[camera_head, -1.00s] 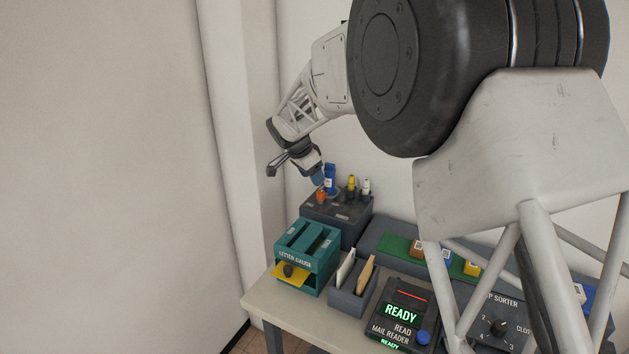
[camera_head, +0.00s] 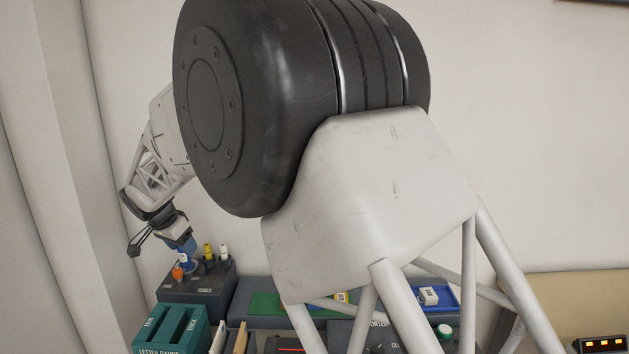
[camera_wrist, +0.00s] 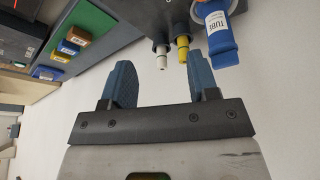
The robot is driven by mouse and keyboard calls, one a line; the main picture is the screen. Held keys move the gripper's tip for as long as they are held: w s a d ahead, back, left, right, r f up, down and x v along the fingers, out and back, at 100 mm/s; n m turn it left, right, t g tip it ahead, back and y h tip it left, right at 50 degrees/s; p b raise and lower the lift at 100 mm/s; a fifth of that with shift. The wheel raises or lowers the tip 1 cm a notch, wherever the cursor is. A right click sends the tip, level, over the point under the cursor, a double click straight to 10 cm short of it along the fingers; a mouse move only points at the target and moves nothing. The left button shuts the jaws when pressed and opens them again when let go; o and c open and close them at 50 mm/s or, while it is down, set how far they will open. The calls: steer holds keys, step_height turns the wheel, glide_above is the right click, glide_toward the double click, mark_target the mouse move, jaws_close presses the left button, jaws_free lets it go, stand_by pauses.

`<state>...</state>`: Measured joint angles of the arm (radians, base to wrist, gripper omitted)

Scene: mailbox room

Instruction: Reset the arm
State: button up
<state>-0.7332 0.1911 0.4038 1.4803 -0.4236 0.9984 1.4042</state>
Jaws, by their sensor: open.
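My gripper (camera_wrist: 160,82) is open, with its two blue fingers apart and nothing between them in the wrist view. In the head view my gripper (camera_head: 180,246) is at the left, at the end of my arm, close above a dark holder block (camera_head: 203,284). The block carries an orange piece (camera_head: 178,272), a yellow-topped piece (camera_head: 208,250) and a white-topped piece (camera_head: 223,251). A blue tube with a white label (camera_wrist: 218,30) shows beyond the right finger in the wrist view. My large arm joint and bracket hide much of the bench.
A teal letter gauge (camera_head: 170,329) stands in front of the block. A slotted holder with envelopes (camera_head: 239,338) is beside it. A green tray (camera_head: 264,304) and a blue tray (camera_head: 437,295) lie along the back. A wall stands close at the left.

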steer(key=s+d+r+n, duration=0.1)
steer(key=s+d+r, duration=0.3)
steer(key=d, duration=0.8)
steer(key=s+d+r+g, duration=0.1)
steer(key=s+d+r, duration=0.25)
steer(key=d, duration=0.75)
steer(key=s+d+r+n, duration=0.1)
steer(key=s+d+r, duration=0.3)
steer(key=d, duration=0.8)
steer(key=s+d+f+n, duration=0.1)
steer(key=s+d+f, duration=0.1)
steer(key=s+d, duration=0.4)
steer(key=s+d+f+n+y, duration=0.1)
steer(key=s+d+f, duration=0.1)
steer(key=s+d, duration=0.5)
steer(key=s+d+f+n+y, duration=0.1)
steer(key=s+d, duration=0.6)
steer(key=s, duration=0.8)
steer(key=shift+s+f, duration=0.35)
steer(key=shift+f, duration=0.15)
